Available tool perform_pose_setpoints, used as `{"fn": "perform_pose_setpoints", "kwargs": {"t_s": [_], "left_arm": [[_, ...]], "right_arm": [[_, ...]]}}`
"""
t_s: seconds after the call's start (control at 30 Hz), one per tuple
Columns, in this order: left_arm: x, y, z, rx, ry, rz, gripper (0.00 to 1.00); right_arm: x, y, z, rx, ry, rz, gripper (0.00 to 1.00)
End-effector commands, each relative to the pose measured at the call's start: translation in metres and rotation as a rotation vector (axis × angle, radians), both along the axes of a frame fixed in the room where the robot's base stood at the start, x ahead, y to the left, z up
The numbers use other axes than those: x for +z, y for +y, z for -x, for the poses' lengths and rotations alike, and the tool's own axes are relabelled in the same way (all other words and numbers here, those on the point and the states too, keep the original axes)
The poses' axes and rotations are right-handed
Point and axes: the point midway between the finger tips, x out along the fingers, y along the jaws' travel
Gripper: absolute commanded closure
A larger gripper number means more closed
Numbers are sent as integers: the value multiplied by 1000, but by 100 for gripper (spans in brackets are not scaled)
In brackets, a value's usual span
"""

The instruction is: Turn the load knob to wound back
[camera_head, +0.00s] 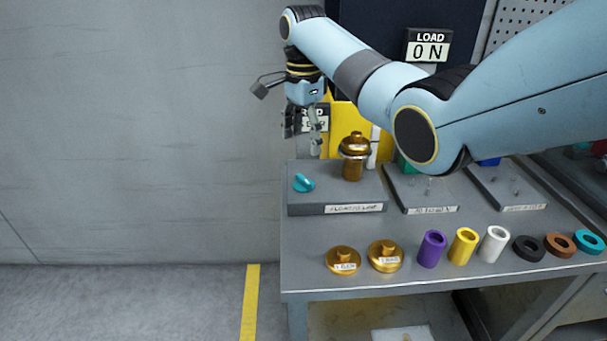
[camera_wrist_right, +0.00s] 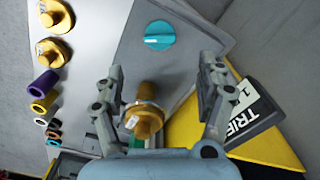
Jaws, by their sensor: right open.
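The teal knob (camera_head: 303,183) sits on the left end of a grey block (camera_head: 300,209) with a partly legible white label. In the right wrist view the knob (camera_wrist_right: 159,35) is a teal disc with a pale line across it, beyond the fingertips. My right gripper (camera_head: 304,140) hangs fingers down above and behind the knob, apart from it. In the right wrist view the right gripper (camera_wrist_right: 162,68) is open, with nothing between its fingertips. A brass stack (camera_head: 354,158) stands on the same block, right of the knob. My left gripper is in neither view.
A sign (camera_head: 428,45) reads LOAD ON. A yellow panel (camera_head: 350,120) stands behind the block. Two brass caps (camera_head: 343,260) (camera_head: 384,256), several coloured sleeves (camera_head: 463,246) and rings (camera_head: 528,248) line the bench front. Left of the bench (camera_head: 300,280) is open floor.

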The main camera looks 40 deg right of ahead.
Motion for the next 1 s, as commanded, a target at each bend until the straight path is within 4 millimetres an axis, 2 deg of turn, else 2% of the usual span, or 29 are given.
{"fn": "perform_pose_setpoints", "kwargs": {"t_s": [0.3,0.5,0.63,0.9,1.0], "left_arm": [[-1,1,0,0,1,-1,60],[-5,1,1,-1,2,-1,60],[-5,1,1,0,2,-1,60],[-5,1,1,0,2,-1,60],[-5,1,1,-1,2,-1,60]], "right_arm": [[-63,1,1,4,4,0,27],[-91,1,1,4,1,0,27],[-98,1,1,5,0,1,27],[-99,1,1,5,-1,1,27],[-99,1,1,5,-1,1,40]]}}
